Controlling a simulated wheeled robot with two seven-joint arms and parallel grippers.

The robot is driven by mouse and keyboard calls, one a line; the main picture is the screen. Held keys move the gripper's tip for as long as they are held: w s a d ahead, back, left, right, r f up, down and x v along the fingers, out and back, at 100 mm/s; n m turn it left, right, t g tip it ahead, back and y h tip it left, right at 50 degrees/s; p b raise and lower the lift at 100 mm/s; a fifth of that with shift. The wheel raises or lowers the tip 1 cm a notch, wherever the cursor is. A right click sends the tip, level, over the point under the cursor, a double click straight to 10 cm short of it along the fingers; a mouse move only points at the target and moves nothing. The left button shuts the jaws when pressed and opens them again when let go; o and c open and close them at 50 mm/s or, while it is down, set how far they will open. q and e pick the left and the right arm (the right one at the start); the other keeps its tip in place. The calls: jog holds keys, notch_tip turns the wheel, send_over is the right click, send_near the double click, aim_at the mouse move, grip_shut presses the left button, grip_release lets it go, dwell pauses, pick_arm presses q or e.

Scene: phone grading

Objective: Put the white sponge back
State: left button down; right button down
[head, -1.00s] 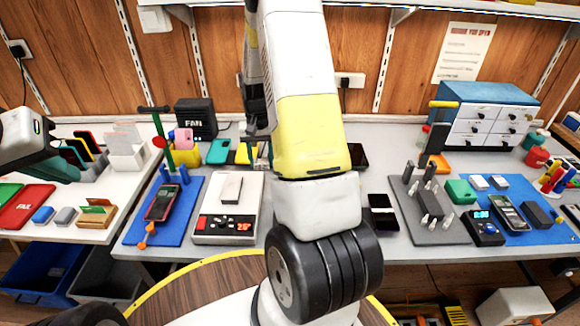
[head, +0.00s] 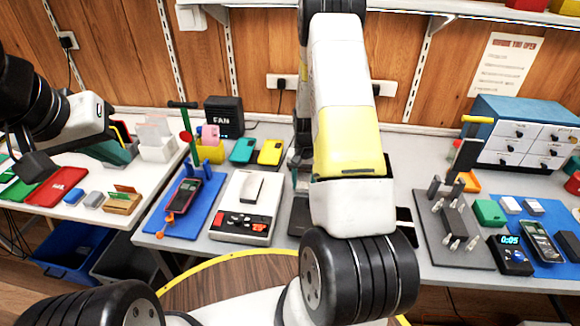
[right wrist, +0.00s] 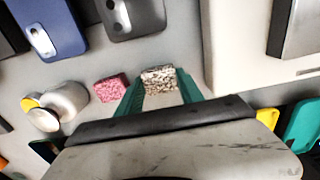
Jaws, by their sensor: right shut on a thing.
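In the right wrist view, my right gripper (right wrist: 158,88) has green fingers closed on a small white sponge (right wrist: 158,77) with dark speckles. The sponge sits between the fingertips, above the grey table; I cannot tell whether it touches the surface. A pink sponge (right wrist: 111,88) lies just left of it. In the head view my right arm crosses the middle and hides most of its gripper and the sponge. My left gripper (head: 38,165) is a dark shape at the left, over the white table; its fingers are not clear.
In the head view, a scale (head: 240,213), blue mat (head: 165,222), teal case (head: 242,150) and black fan box (head: 224,117) stand left of my arm.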

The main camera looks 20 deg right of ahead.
jog(key=shift+f, duration=0.3)
jog(key=c, duration=0.7)
grip_release()
jog(key=shift+c, duration=0.2)
notch_tip(320, 180, up, 12)
notch_tip(320, 180, up, 18)
jog(key=n+t+y, duration=0.1)
jog(key=n+t, duration=0.1)
jog(key=t, duration=0.1)
send_over(303, 185)
jog(key=s+a, duration=0.7)
jog(key=s+a+r+n+t, duration=0.1)
jog(key=s+r, duration=0.2)
jog(key=s, duration=0.2)
jog(key=s+a+r+n+t, duration=0.1)
jog(key=s+a+r, duration=0.1)
jog(key=s, duration=0.3)
jog(key=s+a+r+n+t+y, duration=0.1)
jog(key=s+a+r, duration=0.1)
jog(key=s, duration=0.4)
jog(key=shift+a+r+n, duration=0.25)
jog(key=shift+r+n, duration=0.15)
jog(key=shift+r, duration=0.4)
